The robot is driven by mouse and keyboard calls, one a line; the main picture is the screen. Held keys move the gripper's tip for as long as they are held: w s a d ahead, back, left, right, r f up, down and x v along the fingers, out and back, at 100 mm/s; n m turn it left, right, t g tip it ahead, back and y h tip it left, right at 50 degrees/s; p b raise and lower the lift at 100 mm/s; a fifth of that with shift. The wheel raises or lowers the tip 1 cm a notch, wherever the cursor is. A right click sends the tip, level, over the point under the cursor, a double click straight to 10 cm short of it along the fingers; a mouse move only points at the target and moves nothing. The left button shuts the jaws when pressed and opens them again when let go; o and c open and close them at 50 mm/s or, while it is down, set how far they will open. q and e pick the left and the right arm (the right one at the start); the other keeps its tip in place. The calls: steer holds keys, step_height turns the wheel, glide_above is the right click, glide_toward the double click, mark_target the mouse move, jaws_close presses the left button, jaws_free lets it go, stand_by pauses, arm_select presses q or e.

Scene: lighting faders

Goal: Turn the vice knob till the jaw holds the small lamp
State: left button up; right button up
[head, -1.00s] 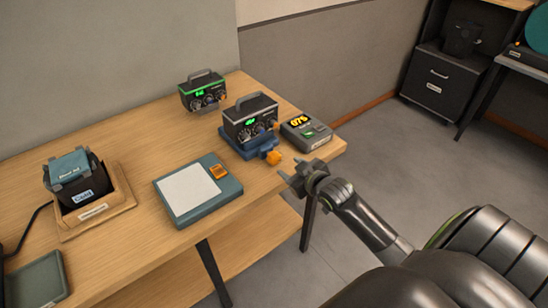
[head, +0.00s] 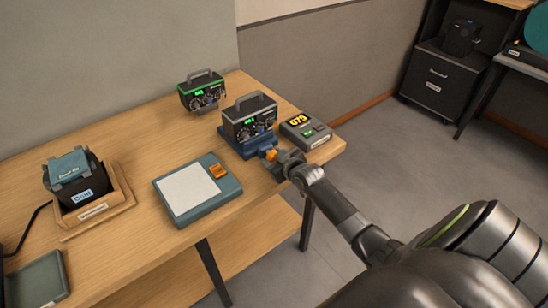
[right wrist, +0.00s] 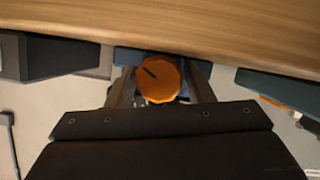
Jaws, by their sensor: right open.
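The blue vice (head: 238,147) sits near the table's right front edge. A black box with a handle and green display (head: 250,119) stands on it; I cannot tell whether the jaw touches the box. The vice's orange knob (head: 270,155) points toward the front edge, partly hidden by my right gripper (head: 279,158). In the right wrist view the knob (right wrist: 159,83) lies between the two fingers, with a dark mark on its face. The fingers are open around it, and I cannot see clear contact. I cannot make out a separate small lamp. My left gripper is not in view.
A grey meter with yellow digits (head: 305,131) stands just right of the vice. A similar green-trimmed box (head: 202,91) stands behind. A teal pad with a white sheet (head: 190,190) and a wooden holder (head: 118,208) lie left. Bare tabletop lies between them.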

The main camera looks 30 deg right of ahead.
steer(key=c, duration=0.7)
steer(key=shift+m+y+b, duration=0.3)
steer(key=shift+m+b, duration=0.05)
steer(key=shift+m, duration=0.15)
steer(key=o, duration=0.7)
